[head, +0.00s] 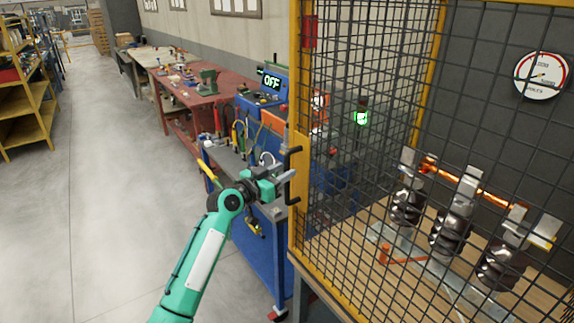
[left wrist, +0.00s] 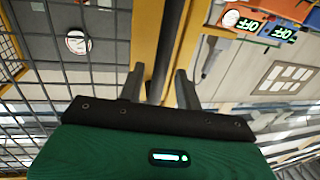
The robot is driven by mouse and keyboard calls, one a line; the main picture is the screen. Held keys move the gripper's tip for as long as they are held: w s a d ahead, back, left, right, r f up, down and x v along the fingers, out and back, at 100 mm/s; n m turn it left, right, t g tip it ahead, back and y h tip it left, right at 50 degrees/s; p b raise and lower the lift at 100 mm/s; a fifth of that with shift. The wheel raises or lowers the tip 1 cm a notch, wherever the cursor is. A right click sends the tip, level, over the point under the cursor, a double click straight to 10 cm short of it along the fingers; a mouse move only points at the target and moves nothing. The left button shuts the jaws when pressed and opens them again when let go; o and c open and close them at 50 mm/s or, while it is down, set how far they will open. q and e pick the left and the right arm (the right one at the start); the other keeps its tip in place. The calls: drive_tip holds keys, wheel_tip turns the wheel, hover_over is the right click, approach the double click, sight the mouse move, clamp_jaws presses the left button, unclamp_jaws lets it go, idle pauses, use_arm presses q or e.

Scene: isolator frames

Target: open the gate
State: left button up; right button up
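The gate is a black wire-mesh panel in a yellow frame (head: 296,110) filling the right of the head view. A black C-shaped handle (head: 294,163) is on its near yellow post. My left gripper (head: 287,176) is level with the handle, its fingertips beside the handle's upright bar. In the left wrist view, the two fingers of my left gripper (left wrist: 160,85) are apart, with the dark handle bar (left wrist: 164,50) between them and visible gaps. Whether a finger touches the bar cannot be told. My right gripper is not in view.
A blue tool cart (head: 258,240) with hand tools and an OFF display (head: 272,83) stands just behind my left arm. Behind the mesh are dark insulators (head: 450,235) on a wooden table and a dial gauge (head: 541,76). The floor (head: 90,200) at left is clear.

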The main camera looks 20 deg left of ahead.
use_arm(q)
drive_tip(key=shift+x, duration=1.2)
clamp_jaws()
drive_tip(key=shift+f, duration=0.1)
